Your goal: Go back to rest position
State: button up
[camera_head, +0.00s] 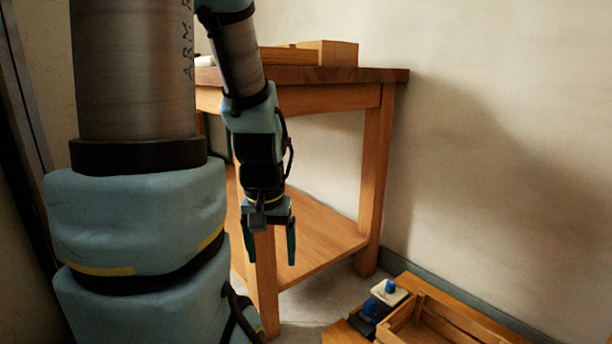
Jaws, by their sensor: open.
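My gripper (270,250) hangs pointing down at the end of my arm, in the middle of the head view. Its two dark green fingers are apart, with nothing between them. It is in front of the near leg of a wooden table (335,97), below the tabletop. My arm's large links fill the left of the view and hide part of the table.
A wooden box (330,52) sits on the tabletop. The table has a lower shelf (325,238). At the bottom right, a wooden crate (455,320) stands beside a small blue and white object (388,292) on a low wooden surface. A wall runs along the right.

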notch_tip(320, 180, up, 43)
jog(key=p, duration=4.2)
jog(key=shift+r+p, duration=0.2)
jog(key=shift+p, duration=0.15)
